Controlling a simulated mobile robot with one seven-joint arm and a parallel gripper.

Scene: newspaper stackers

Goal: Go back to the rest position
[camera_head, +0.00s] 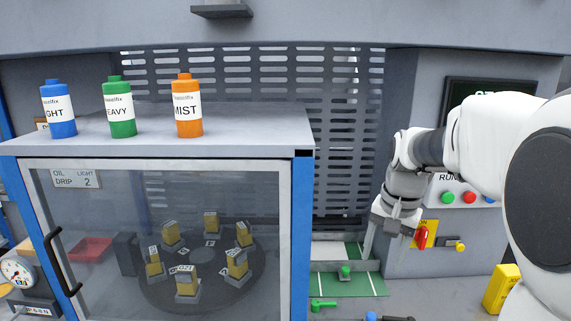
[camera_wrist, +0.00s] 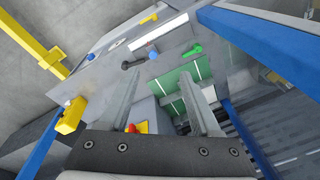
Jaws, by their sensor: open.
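My gripper (camera_head: 385,240) hangs at the right of centre in the head view, at the end of my white arm. Its fingers point down and stand apart with nothing between them. In the wrist view the two fingers (camera_wrist: 162,105) spread over the green panel and grey surface below. The gripper is in front of the grey wall, just left of a red rotary switch (camera_head: 422,235) on a yellow plate. It appears apart from the things around it, though exact distances are hard to tell.
A glass-fronted cabinet (camera_head: 296,240) with a turntable (camera_head: 205,280) stands left; blue, green and orange bottles (camera_head: 187,108) sit on top. Buttons (camera_head: 469,197) and a yellow box (camera_head: 501,288) are at right.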

